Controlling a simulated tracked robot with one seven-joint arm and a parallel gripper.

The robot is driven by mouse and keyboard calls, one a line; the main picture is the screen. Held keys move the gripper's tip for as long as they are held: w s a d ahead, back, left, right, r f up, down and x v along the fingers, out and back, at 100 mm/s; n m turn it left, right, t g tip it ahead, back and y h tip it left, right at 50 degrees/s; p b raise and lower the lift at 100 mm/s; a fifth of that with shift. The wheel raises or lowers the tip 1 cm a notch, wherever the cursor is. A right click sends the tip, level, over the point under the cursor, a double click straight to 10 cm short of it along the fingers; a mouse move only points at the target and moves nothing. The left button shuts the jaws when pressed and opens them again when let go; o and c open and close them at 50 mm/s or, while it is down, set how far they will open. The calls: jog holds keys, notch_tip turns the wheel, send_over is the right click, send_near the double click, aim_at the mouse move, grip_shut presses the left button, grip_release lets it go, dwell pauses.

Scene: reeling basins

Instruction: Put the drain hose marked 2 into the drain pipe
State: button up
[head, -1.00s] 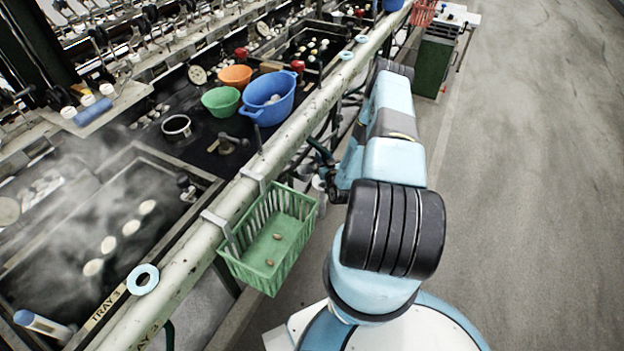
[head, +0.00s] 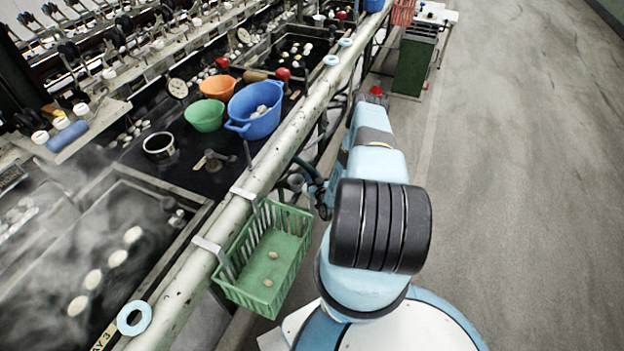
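A dark green hose (head: 306,166) hangs below the long rail, just left of my arm. I cannot read a number on it. A pale grey, round pipe-like opening (head: 295,182) shows beside it under the rail; I cannot tell for sure that it is the drain pipe. My gripper (head: 322,203) is a dark shape low on the left side of my arm, close to the hose and the pale opening. Its fingers are too small and too covered by my arm to show whether they are open or touch the hose.
The long pale rail (head: 205,252) edges the basins. A green basket (head: 268,262) hangs on it, left of my arm. Blue (head: 256,116), green (head: 204,115) and orange (head: 217,87) bowls stand behind the rail. A green cabinet (head: 411,66) stands farther along. The floor at right is clear.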

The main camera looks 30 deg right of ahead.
jog(key=shift+f, duration=1)
jog(key=shift+f, duration=0.6)
jog(key=o, duration=1)
jog(key=shift+r, duration=0.15)
jog(key=shift+r, duration=0.35)
jog(key=s, duration=0.4)
jog(key=s+a, duration=0.1)
jog(key=s, duration=0.7)
jog(key=shift+a+r, duration=0.1)
jog(key=shift+a, duration=0.1)
